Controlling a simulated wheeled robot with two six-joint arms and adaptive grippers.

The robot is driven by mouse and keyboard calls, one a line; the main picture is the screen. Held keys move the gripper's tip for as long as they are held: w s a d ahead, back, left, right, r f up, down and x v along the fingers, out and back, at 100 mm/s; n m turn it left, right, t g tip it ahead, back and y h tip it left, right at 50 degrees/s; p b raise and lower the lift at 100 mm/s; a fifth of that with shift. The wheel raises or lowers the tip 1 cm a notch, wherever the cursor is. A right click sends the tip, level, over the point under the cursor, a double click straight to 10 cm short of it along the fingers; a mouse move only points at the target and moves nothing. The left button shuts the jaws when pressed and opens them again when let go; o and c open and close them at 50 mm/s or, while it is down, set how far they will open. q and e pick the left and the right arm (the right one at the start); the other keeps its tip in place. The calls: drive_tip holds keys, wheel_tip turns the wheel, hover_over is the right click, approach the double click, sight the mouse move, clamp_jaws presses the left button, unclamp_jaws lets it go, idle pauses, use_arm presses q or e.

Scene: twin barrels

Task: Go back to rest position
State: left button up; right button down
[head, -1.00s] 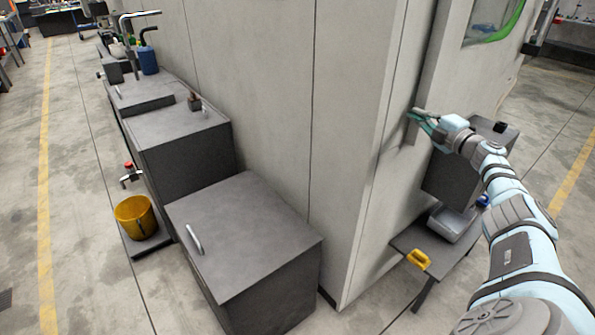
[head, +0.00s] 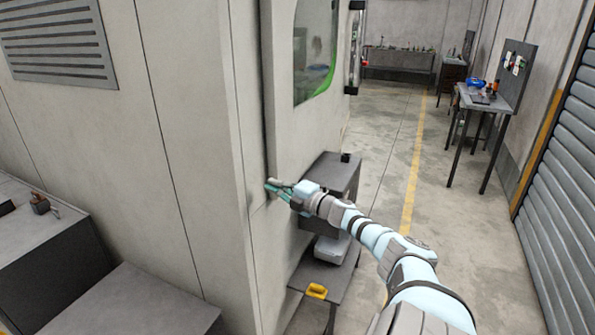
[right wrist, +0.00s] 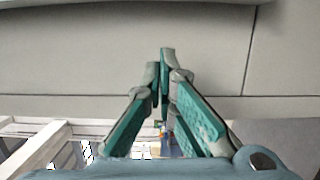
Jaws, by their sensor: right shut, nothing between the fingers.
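My right gripper (head: 277,190) is stretched out ahead, close to the side of the large grey machine housing (head: 190,130). In the right wrist view my right gripper (right wrist: 163,62) has its teal-padded fingers brought together at the tips, with nothing between them. Grey panel surface (right wrist: 90,45) fills the upper part of that view beyond the fingertips. Whether the fingertips touch the panel I cannot tell. My left gripper and arm are in neither view.
A dark cabinet (head: 332,172) and a low table with a yellow object (head: 317,291) stand beside and below my right arm. Grey cabinets (head: 140,305) are at lower left. An open aisle with a yellow line (head: 408,205) lies to the right, before a workbench (head: 485,100).

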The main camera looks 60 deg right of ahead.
drive_tip(key=s+p, duration=0.5)
drive_tip(key=s, duration=0.1)
drive_tip(key=shift+s+a, duration=0.3)
drive_tip(key=shift+s, duration=0.1)
